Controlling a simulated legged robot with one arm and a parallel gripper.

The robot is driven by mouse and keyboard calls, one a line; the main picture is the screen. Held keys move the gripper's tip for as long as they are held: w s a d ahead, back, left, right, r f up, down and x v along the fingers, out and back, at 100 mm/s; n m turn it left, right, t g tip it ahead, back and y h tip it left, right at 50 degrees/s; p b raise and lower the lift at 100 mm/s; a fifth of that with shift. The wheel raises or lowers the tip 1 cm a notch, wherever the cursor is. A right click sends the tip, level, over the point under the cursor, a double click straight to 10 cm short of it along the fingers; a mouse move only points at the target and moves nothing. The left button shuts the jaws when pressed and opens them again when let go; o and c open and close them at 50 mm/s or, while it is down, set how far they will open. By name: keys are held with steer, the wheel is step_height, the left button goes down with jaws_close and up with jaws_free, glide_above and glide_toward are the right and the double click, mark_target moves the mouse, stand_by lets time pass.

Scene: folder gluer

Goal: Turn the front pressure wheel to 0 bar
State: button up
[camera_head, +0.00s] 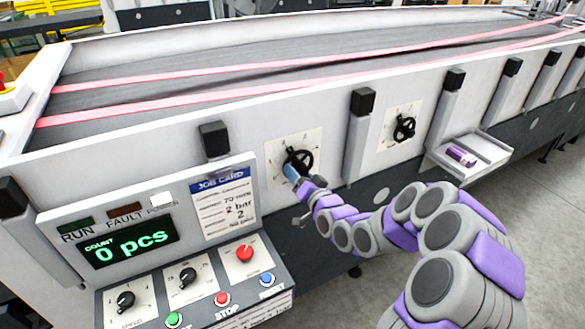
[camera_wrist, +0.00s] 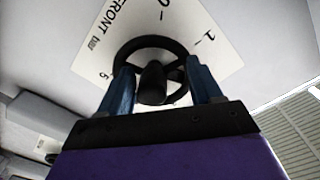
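The front pressure wheel (camera_head: 298,161) is a small black handwheel on a white dial plate on the machine's side wall. In the wrist view the wheel (camera_wrist: 152,44) shows close up, with a dark hub and the plate (camera_wrist: 105,22) marked "FRONT bar", with digits partly cut off or covered. My gripper (camera_head: 290,172) is at the wheel in the head view. In the wrist view its blue fingers (camera_wrist: 160,85) stand apart on both sides of the hub, over the rim. I see a gap between fingers and hub; contact with the rim is unclear. The wheel's setting cannot be read.
A similar black wheel (camera_head: 404,129) sits farther right. The display (camera_head: 131,245) reads 0 pcs. A tray (camera_head: 485,157) holds a purple item (camera_head: 461,155).

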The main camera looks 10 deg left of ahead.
steer(key=d, duration=0.2)
steer(key=w+d, duration=0.1)
steer(key=shift+r+y, duration=0.25)
steer(key=shift+y, duration=0.15)
steer(key=shift+s+d+r, duration=0.1)
steer(key=shift+s+d, duration=0.05)
steer(key=shift+d, duration=0.1)
steer(key=shift+c, duration=0.6)
steer(key=shift+a+f, duration=0.2)
steer(key=shift+a, duration=1.05)
steer(key=c, duration=0.4)
steer(key=shift+s, duration=0.1)
steer(key=shift+c, duration=1)
steer(key=shift+d, duration=0.3)
steer(key=c, duration=0.3)
